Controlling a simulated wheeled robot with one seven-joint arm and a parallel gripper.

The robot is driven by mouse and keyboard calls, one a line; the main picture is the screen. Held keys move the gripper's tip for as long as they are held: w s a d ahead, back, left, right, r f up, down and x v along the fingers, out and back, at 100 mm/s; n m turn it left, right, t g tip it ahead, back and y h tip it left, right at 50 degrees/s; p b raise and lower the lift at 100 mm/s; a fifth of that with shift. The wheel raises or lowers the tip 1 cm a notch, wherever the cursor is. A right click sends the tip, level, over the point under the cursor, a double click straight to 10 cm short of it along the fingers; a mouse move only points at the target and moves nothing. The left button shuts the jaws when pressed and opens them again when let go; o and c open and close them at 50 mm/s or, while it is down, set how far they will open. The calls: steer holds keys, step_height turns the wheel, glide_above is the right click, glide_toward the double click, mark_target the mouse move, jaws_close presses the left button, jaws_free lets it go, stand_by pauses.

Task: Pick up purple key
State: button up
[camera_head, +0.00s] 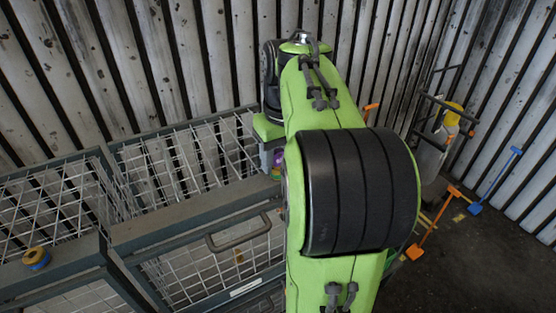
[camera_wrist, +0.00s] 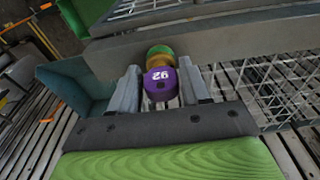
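The purple key (camera_wrist: 161,84) is a rounded purple piece marked "92". In the wrist view it sits between the two fingers of my gripper (camera_wrist: 161,80). The fingers stand apart, one on each side, with little or no gap to the key. I cannot tell whether they press on it. A yellow, orange and green round piece (camera_wrist: 160,54) shows just beyond the key; I cannot tell whether the two are joined. In the head view a small purple patch (camera_head: 277,158) shows beside my wrist at the cage's top edge. My arm hides most of that area.
A grey wire-mesh cage (camera_head: 190,215) with a handle stands below my gripper. Dark floor is open at right.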

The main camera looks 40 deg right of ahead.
steer(key=shift+w, duration=0.2)
steer(key=c, duration=0.6)
steer(key=shift+s, duration=0.1)
steer(key=shift+c, duration=0.2)
steer(key=shift+r, duration=0.1)
